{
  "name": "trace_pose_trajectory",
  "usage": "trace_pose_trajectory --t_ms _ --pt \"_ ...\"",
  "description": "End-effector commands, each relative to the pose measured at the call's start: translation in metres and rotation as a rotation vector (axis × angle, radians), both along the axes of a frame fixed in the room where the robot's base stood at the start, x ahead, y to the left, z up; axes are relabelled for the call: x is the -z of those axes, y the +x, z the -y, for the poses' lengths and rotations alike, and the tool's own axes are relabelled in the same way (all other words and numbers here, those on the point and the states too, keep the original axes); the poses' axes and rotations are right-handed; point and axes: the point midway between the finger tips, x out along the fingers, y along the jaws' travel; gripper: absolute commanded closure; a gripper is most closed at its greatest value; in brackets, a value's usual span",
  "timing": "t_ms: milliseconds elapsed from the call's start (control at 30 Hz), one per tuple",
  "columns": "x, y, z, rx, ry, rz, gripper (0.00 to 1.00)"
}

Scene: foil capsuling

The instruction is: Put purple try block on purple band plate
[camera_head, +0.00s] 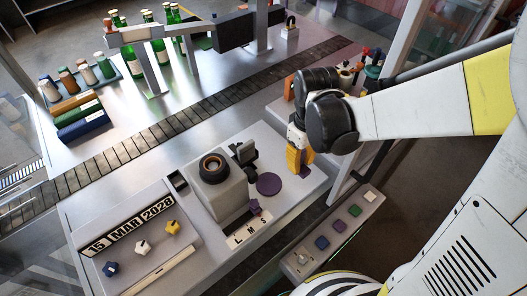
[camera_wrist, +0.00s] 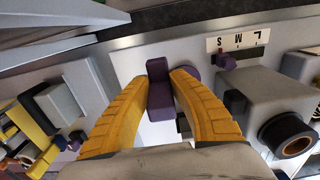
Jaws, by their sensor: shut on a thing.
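The purple try block (camera_wrist: 158,97) is between the yellow fingers of my gripper (camera_wrist: 172,88) in the wrist view, and my gripper is shut on it. In the head view my gripper (camera_head: 299,160) is at the right end of the pale work table, with a little of the purple block (camera_head: 304,171) showing below the fingers. A flat round dark purple plate (camera_head: 268,184) lies on the table just left of and below my gripper, apart from the block. It looks like the purple band plate. In the wrist view it is mostly hidden behind the right finger.
A grey machine with a dark ring (camera_head: 211,167) stands left of the round plate. A small purple piece (camera_head: 255,207) sits by the L M S label (camera_head: 249,231). A strip with coloured squares (camera_head: 335,230) runs along the front. A conveyor (camera_head: 165,122) crosses behind.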

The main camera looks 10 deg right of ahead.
Motion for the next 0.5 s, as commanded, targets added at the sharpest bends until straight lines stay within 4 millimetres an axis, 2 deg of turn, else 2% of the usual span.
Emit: trace_pose_trajectory --t_ms 100,300,500 --pt "0.02 0.014 -0.027 -0.006 0.0 0.0 1.0" --pt "0.048 0.036 -0.069 -0.004 0.0 0.0 1.0" --pt "0.061 0.046 -0.089 -0.002 0.0 0.0 1.0"
